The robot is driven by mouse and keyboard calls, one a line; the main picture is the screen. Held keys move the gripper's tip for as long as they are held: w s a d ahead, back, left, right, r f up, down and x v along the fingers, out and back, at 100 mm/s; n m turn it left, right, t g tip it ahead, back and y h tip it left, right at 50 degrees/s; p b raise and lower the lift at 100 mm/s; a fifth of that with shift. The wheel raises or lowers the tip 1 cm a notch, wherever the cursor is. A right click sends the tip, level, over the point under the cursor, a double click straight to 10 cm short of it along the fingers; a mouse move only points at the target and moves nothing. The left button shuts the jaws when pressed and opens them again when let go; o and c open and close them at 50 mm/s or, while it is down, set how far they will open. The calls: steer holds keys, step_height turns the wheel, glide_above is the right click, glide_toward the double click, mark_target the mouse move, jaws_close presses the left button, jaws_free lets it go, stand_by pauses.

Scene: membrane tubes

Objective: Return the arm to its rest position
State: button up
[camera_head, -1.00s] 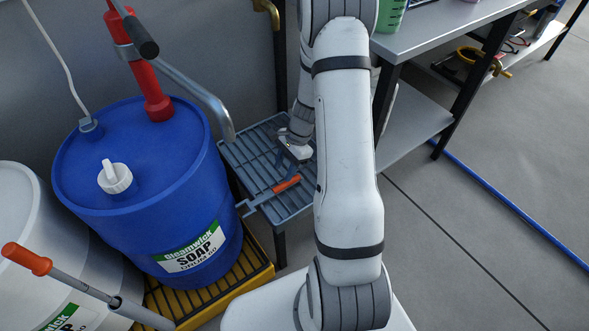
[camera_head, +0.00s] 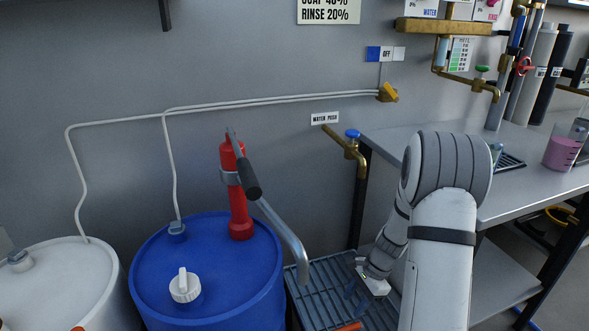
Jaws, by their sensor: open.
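My white arm (camera_head: 440,255) rises at the lower right of the head view, with its grey-ribbed joint in front of the workbench. The forearm bends down behind it to my gripper (camera_head: 357,290), which is low over the slatted grey stand (camera_head: 318,283). The gripper is small in the picture and looks open, with nothing seen between its fingers. The orange handle (camera_head: 348,327) of a tool lies close below it, cut by the bottom edge. Whether the fingers touch the stand is unclear.
A blue drum (camera_head: 225,262) with a red hand pump (camera_head: 237,190) stands left of the stand, its spout reaching toward it. A white drum (camera_head: 60,285) is farther left. A brass tap (camera_head: 350,150) projects above the stand. The workbench (camera_head: 535,185) holds a pink-filled beaker (camera_head: 563,150).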

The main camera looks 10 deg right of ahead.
steer(key=s+a+r+n+t+h+p, duration=0.1)
steer(key=s+a+r+n+p, duration=0.2)
steer(key=r, duration=1.2)
steer(key=s+a+r+n+t+h+p, duration=0.1)
steer(key=s+r+n+p, duration=0.6)
steer(key=r, duration=0.8)
steer(key=s+a+r+n+t+h+p, duration=0.1)
steer(key=s+a+r+n+h+p, duration=0.1)
steer(key=s+a+r+n+p, duration=0.2)
steer(key=s+r+n+p, duration=0.1)
steer(key=s+r+p, duration=0.2)
steer(key=r+p, duration=0.4)
step_height(320, 180, up, 4)
steer(key=shift+s+a+f+n+h, duration=0.1)
steer(key=shift+s+a+n+h, duration=0.2)
steer(key=shift+s+a, duration=0.1)
steer(key=shift+d, duration=0.1)
